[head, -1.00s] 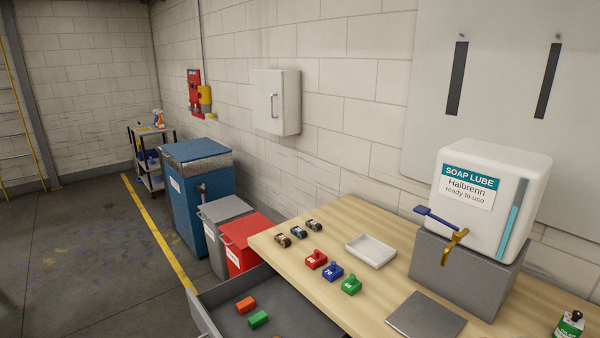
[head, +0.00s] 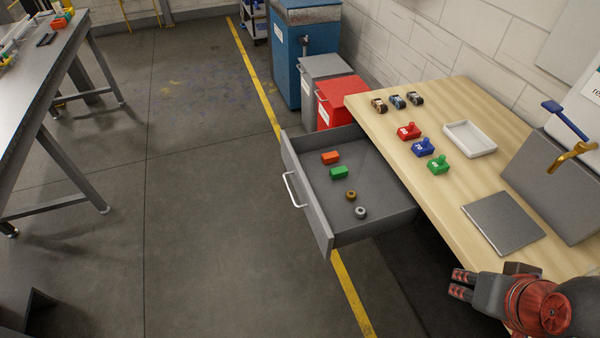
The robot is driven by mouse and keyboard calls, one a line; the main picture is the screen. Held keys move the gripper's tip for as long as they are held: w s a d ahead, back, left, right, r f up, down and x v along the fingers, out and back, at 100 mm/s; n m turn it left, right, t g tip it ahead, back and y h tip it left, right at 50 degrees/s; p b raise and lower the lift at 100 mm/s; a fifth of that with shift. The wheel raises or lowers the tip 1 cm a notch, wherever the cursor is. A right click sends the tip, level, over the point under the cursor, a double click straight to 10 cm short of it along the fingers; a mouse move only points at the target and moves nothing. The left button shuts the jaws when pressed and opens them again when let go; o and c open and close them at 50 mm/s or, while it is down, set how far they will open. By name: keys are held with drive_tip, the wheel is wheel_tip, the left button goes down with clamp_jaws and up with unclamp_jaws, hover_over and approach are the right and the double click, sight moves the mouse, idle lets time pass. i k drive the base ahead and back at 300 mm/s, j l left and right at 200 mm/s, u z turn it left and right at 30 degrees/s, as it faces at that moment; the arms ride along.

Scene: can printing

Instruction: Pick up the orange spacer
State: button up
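The orange spacer (head: 330,158) is a small block lying in the open grey drawer (head: 375,205), towards its far end. A green block (head: 339,172) lies just nearer to me in the same drawer. My gripper (head: 459,284) shows at the bottom right, in front of the table's near edge, well to the right of and nearer than the drawer. Its two red-and-black fingers are apart with a gap between them, and nothing shows in it. The spacer is fully visible.
A brown ring (head: 351,195) and a grey ring (head: 361,212) lie in the drawer. The wooden table (head: 440,190) beside it carries red, blue and green stamp-like blocks, a white tray (head: 469,139) and a grey plate (head: 502,222). The floor left of the drawer is clear.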

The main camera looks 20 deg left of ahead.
sight(329, 158)
drive_tip(key=i+j, duration=0.15)
drive_tip(key=j, duration=0.25)
drive_tip(key=i+j+z, duration=0.15)
drive_tip(key=j, duration=0.2)
drive_tip(key=i+j, duration=0.2)
drive_tip(key=j, duration=0.2)
drive_tip(key=i+j+z, duration=0.1)
drive_tip(key=j, duration=0.3)
drive_tip(key=i+j+z, duration=0.1)
drive_tip(key=j, duration=0.35)
drive_tip(key=i+j, duration=0.2)
drive_tip(key=j, duration=0.2)
drive_tip(key=i+j+z, duration=0.1)
drive_tip(key=j, duration=0.3)
